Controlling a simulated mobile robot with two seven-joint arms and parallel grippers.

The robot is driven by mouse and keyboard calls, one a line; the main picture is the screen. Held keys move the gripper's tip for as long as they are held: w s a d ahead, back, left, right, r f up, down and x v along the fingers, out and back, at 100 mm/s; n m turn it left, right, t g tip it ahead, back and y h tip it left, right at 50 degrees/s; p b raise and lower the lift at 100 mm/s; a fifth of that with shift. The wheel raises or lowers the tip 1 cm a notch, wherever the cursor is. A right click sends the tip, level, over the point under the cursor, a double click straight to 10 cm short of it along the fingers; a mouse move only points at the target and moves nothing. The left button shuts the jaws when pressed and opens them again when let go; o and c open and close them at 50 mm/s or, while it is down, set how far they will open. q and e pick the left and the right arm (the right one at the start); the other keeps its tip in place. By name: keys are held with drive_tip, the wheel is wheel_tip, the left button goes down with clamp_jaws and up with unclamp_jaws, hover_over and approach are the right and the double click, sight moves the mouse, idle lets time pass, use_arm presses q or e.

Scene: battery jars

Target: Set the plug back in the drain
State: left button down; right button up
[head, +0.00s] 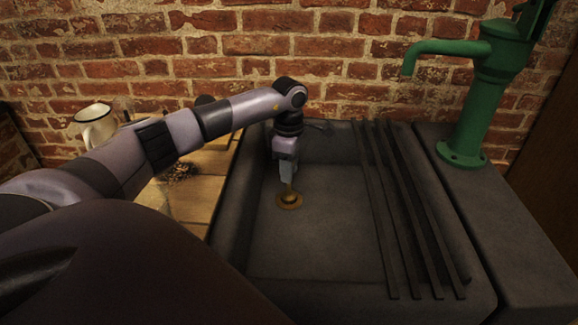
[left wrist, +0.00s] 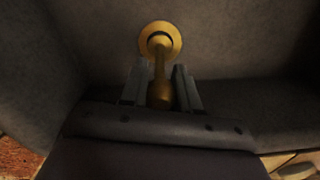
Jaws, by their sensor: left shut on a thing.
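The brass plug (head: 289,189) is in my left gripper (head: 287,178), which points down into the dark stone sink (head: 325,225). The brass drain ring (head: 289,202) lies in the sink floor directly below the plug. In the left wrist view the plug's stem and knob (left wrist: 161,92) are between the two fingers, and the drain ring (left wrist: 160,40) shows at the stem's far end with a dark crescent inside it. I cannot tell whether the plug is seated or just above the hole. My right gripper is not in view.
Dark bars (head: 400,215) lie lengthwise across the sink's right part. A green hand pump (head: 490,100) stands on the ledge to the right. A white mug (head: 97,125) is on the left, near a tiled counter (head: 195,185). A brick wall (head: 330,50) closes the back.

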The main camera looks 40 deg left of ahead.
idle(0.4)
use_arm(q)
drive_tip(key=c, duration=0.8)
unclamp_jaws()
drive_tip(key=shift+o, duration=0.2)
drive_tip(key=shift+r, duration=3.65)
